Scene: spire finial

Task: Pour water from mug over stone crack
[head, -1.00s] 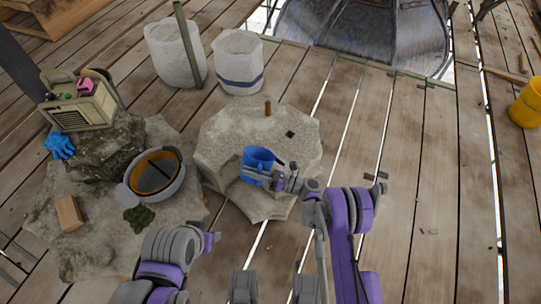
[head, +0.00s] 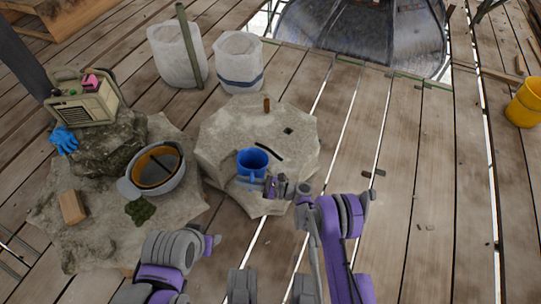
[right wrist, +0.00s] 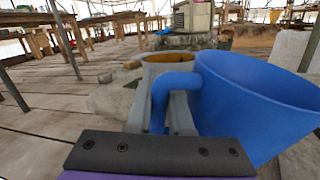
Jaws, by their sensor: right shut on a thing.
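The blue mug (head: 252,163) is over the near-left part of the pale stone block (head: 222,143) in the head view. The dark, thin crack (head: 269,151) shows on the stone's top, just up and right of the mug. My right gripper (head: 268,186) is shut on the mug's handle. In the right wrist view the mug (right wrist: 245,100) fills the right side, with its handle between the fingers. The mug looks roughly upright in the head view; I cannot see whether it holds water.
A small wooden peg (head: 267,105) and a dark square hole (head: 288,131) are on the stone. A grey bowl (head: 130,188) and a radio-like box (head: 85,103) stand left. White buckets (head: 239,67) are behind. A yellow bucket (head: 523,105) is far right. Planks right of the stone are mostly clear.

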